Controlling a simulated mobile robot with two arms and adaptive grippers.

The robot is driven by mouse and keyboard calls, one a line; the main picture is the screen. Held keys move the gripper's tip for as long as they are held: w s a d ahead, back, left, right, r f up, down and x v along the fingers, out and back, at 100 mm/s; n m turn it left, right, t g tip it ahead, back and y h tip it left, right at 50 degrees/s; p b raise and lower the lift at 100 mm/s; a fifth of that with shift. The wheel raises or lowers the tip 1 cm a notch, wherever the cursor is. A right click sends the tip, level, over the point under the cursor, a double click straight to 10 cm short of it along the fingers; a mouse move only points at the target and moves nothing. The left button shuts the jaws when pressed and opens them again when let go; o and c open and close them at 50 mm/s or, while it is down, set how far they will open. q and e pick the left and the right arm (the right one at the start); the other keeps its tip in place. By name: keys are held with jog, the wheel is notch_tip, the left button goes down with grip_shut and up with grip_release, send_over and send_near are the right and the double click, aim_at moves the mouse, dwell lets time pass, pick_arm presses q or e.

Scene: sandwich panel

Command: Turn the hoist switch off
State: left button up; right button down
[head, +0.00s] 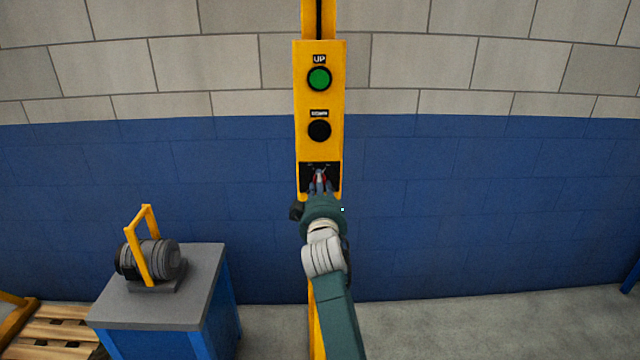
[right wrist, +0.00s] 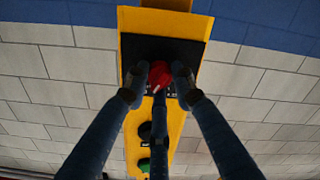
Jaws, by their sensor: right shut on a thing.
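The yellow hoist control panel (head: 303,145) hangs upright in front of the wall. It has a green UP button (head: 319,79), a black DOWN button (head: 319,131) below it, and a dark switch plate (head: 308,170) at the bottom. On this plate is a red switch knob (right wrist: 160,73), seen between my fingers in the right wrist view. My right gripper (right wrist: 160,80) is shut on the red knob, with fingers on both sides of it. In the head view my right gripper (head: 320,184) covers most of the knob, so its setting is hard to tell. My left gripper is out of view.
A grey-topped blue cabinet (head: 200,285) stands at the lower left, with a motor-like grey unit (head: 165,258) with a yellow handle on it. A wooden pallet (head: 50,330) lies beside it. The floor on the right is clear.

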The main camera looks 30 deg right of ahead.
jog(key=shift+d+r+n+p, duration=0.1)
jog(key=shift+r+n+p, duration=0.1)
jog(key=shift+n+p, duration=1.95)
jog(key=shift+d+r+n+p, duration=0.15)
jog(key=shift+n+p, duration=0.85)
jog(key=shift+n, duration=2.15)
jog(key=c, duration=1.6)
grip_release()
jog(key=shift+o, duration=0.8)
jog(key=shift+w+f, duration=0.15)
jog(key=shift+f, duration=0.1)
jog(key=v, duration=1.2)
jog(key=shift+f, duration=0.1)
